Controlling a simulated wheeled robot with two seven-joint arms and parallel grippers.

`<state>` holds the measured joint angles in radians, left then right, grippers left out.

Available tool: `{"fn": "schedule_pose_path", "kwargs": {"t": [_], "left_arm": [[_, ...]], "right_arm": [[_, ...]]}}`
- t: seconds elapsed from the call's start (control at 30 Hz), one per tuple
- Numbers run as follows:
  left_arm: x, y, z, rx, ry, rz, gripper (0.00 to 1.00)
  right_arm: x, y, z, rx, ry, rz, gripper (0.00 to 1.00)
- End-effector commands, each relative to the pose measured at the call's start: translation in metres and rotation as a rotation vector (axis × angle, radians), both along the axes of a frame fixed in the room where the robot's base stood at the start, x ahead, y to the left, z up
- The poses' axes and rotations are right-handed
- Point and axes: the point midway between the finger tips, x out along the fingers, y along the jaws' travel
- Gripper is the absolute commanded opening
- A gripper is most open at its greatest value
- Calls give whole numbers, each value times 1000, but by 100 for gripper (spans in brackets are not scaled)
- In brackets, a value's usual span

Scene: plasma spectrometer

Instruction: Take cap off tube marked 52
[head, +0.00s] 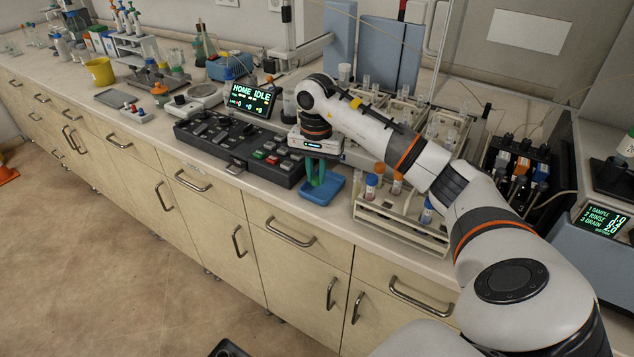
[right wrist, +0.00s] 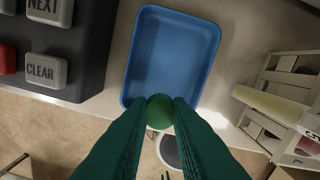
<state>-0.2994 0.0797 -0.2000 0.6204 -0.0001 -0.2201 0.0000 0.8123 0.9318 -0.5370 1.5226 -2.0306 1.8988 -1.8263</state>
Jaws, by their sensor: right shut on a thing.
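My right gripper (head: 319,184) points down over the small blue tray (head: 331,192) at the counter's front edge. In the right wrist view its green fingers (right wrist: 160,104) are shut on a round green cap (right wrist: 160,108). The cap is held at the near edge of the blue tray (right wrist: 178,22) in that view; its height above the tray is hard to tell. The tube rack (head: 405,232) stands right of the tray and holds tubes with blue and orange caps. I cannot read a 52 on any tube.
A black control panel (head: 237,147) with buttons lies close left of the tray. My right arm passes over the rack. A display reading HOME IDLE (head: 251,98) stands behind the panel. Pump modules (head: 520,165) are at the right.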

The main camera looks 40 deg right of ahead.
Motion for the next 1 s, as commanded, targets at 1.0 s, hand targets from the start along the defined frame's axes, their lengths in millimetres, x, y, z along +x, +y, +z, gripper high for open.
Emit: {"fn": "schedule_pose_path", "kwargs": {"t": [1.0], "left_arm": [[-1,0,2,0,2,0,39]], "right_arm": [[0,0,-42,-1,-1,2,39]]}}
